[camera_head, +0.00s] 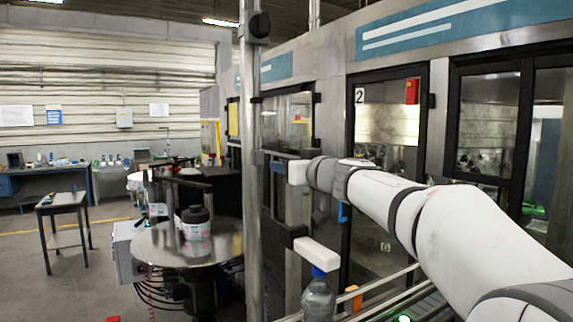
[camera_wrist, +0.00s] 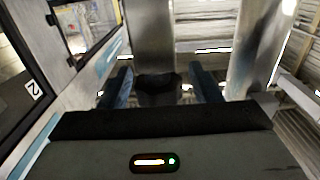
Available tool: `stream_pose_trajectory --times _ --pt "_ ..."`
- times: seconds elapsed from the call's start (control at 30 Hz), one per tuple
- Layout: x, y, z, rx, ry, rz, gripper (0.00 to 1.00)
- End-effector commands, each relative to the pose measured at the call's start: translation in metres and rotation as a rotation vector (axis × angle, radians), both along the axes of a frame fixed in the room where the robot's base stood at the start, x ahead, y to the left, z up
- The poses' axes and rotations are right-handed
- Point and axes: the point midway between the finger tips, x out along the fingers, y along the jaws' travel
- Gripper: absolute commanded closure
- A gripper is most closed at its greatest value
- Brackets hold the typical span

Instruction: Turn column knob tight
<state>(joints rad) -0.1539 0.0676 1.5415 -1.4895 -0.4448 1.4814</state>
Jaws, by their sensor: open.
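A dark column knob (camera_wrist: 158,88) sits in front of a grey metal column (camera_wrist: 152,38) in the wrist view. My gripper (camera_wrist: 162,85) is open, with one blue-grey finger on each side of the knob and visible space between the fingers and it. In the head view my gripper (camera_head: 277,162) is beside the upright metal column (camera_head: 251,200), at about mid-picture height. The knob between the fingers cannot be made out clearly there. A black knob-like fitting (camera_head: 259,25) is higher on the column.
A round metal table (camera_head: 165,247) bearing a dark-lidded jar (camera_head: 196,223) stands left of the column. A clear bottle with a blue cap (camera_head: 319,297) stands below my arm. Glazed machine doors (camera_head: 385,150) line the right. Open floor lies at the left.

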Motion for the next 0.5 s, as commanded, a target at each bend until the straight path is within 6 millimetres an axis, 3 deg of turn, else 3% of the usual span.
stream_pose_trajectory --times 0.33,0.5 --pt "0.0048 0.0029 -0.0001 0.000 0.000 -0.002 0.43" --pt "0.0048 0.0025 -0.0002 0.000 0.000 -0.002 0.56"
